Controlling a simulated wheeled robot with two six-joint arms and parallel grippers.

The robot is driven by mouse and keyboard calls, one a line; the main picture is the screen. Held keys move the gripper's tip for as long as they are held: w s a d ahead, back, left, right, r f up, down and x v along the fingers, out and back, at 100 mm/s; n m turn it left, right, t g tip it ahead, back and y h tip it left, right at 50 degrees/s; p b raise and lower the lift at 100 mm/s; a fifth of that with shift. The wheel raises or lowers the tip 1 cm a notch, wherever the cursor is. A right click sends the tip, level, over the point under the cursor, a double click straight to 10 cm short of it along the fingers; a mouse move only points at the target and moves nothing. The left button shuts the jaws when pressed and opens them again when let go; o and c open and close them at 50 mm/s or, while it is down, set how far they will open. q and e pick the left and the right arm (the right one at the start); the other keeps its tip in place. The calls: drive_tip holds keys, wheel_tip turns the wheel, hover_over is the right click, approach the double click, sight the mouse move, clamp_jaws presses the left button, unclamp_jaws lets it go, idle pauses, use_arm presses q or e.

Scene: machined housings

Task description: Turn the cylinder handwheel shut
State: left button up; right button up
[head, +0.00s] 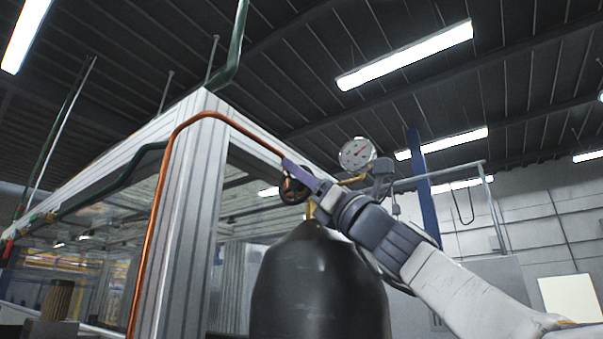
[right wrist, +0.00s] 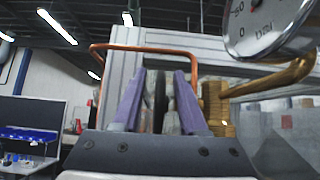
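The black cylinder (head: 320,282) stands upright in the lower middle of the head view. Its dark handwheel (head: 284,191) is at the valve on top, partly covered by my right gripper. My right gripper (head: 287,165) reaches in from the right, its purple fingers at the handwheel. In the right wrist view the gripper (right wrist: 160,75) has its two fingers apart, with the handwheel (right wrist: 160,98) seen edge-on between them. A gap shows on each side of the wheel. The brass valve fitting (right wrist: 218,108) is right of the fingers. My left gripper is in neither view.
A round pressure gauge (head: 357,154) sits close above my right gripper, and its brass pipe (right wrist: 275,80) runs beside the fingers. A copper pipe (head: 158,215) bends around the pale frame post (head: 195,215) behind the wheel. A blue post (head: 420,180) stands farther back.

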drive_tip(key=b+v, duration=0.8)
drive_tip(key=v, duration=0.2)
drive_tip(key=shift+d+f, duration=0.2)
